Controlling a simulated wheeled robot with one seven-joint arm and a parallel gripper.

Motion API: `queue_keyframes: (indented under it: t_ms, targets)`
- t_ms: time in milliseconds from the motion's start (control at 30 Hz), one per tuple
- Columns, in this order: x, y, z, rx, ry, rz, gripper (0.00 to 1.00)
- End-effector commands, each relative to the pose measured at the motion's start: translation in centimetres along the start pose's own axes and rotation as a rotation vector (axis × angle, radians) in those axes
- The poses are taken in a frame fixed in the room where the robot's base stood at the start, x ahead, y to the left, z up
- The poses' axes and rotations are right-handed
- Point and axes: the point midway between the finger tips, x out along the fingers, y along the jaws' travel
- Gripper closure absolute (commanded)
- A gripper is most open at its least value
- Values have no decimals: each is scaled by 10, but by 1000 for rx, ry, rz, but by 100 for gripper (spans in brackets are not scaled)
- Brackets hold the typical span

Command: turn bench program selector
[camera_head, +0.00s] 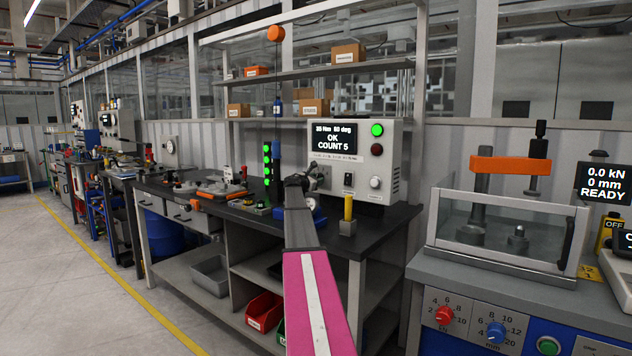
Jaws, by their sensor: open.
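The bench control box (390,150) is light grey and stands on the dark workbench (380,222). Its screen (335,137) reads "35 Nm 80 deg OK COUNT 5". My gripper (314,178) is open at the lower left of the box's front panel, at the far end of my pink and grey arm. It hides part of that panel, where a dial partly shows behind it. I cannot tell whether the jaws are around that dial or touch it. A black switch (348,180) and a pale round knob (376,183) sit to the right.
A yellow-topped post (348,209) stands on the bench just right of my arm. A stack light with green lamps (267,172) stands left of my gripper. A press (507,205) with a clear guard stands at the right. Open floor (90,300) lies at the left.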

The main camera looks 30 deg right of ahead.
Motion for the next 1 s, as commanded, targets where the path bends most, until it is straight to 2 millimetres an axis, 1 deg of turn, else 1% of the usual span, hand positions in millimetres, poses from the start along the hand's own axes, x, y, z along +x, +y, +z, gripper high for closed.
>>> queue_keyframes:
  t_ms: [200,233,267,300,333,367,567,733,867,1000]
  targets:
    - [0,0,0,0,0,0,57]
    - [0,0,0,0,0,0,64]
    - [0,0,0,0,0,0,74]
    - [0,0,0,0,0,0,87]
    - [0,0,0,0,0,0,96]
    - [0,0,0,0,0,0,100]
    - [0,0,0,4,0,0,100]
    - [0,0,0,40,0,-1,100]
    - [0,0,0,103,0,-1,100]
    - [0,1,0,203,0,-1,100]
